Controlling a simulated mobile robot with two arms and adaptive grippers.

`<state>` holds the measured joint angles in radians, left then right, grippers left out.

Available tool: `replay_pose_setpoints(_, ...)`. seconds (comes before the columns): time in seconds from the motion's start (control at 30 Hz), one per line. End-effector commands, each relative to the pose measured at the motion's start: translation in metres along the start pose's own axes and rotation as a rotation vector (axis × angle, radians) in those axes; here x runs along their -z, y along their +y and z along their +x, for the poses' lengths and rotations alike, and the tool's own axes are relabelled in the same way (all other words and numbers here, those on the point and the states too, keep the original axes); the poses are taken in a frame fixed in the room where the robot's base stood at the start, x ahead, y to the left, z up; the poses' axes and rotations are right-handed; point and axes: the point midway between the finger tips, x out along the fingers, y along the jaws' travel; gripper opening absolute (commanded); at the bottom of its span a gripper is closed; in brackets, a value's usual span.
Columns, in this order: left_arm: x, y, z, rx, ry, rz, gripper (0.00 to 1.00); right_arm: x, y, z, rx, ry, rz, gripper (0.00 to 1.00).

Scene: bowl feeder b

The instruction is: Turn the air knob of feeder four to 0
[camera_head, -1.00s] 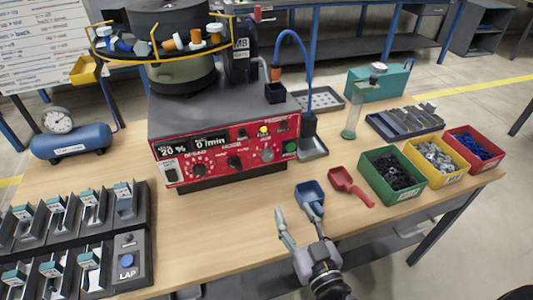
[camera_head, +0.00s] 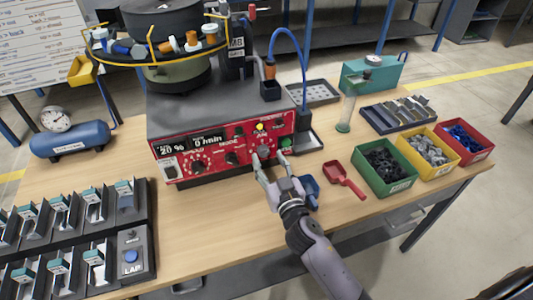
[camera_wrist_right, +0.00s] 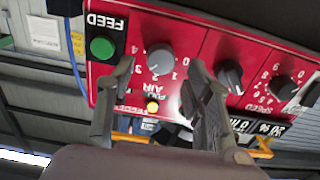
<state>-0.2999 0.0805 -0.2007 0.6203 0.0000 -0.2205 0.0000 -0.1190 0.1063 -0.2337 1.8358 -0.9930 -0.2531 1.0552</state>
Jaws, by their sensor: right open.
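The feeder's control box has a red front panel (camera_head: 222,163). The grey air knob (camera_wrist_right: 160,58) is on the panel between the green feed button (camera_wrist_right: 102,47) and a black knob (camera_wrist_right: 230,77); the wrist view shows the panel upside down. Digits ring the air knob, but I cannot tell its exact setting. My right gripper (camera_head: 270,163) is open in front of the panel's right part, and in the wrist view its two fingertips (camera_wrist_right: 160,72) stand on either side of the air knob. I cannot tell whether they touch it. My left gripper is out of view.
A blue scoop (camera_head: 310,188) lies partly hidden behind my right gripper, with a red scoop (camera_head: 345,179) to its right. Green (camera_head: 388,188), yellow and red bins stand further right. Trays with several parts fill the left front.

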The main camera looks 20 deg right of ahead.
Motion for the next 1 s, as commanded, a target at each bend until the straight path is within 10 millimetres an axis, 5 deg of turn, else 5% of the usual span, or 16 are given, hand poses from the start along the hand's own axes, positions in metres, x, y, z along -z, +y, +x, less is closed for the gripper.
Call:
replay_pose_setpoints(0.2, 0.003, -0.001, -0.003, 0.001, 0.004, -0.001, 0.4, 0.0, 0.0, 0.022, 0.001, 0.0, -0.001, 0.47)
replay_pose_setpoints(0.57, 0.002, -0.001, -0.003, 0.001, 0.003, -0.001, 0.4, -0.001, 0.0, 0.025, 0.001, 0.0, 0.0, 0.46)
replay_pose_setpoints(1.0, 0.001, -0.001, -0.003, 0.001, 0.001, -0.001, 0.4, -0.001, 0.0, 0.024, 0.001, 0.0, 0.0, 0.17)
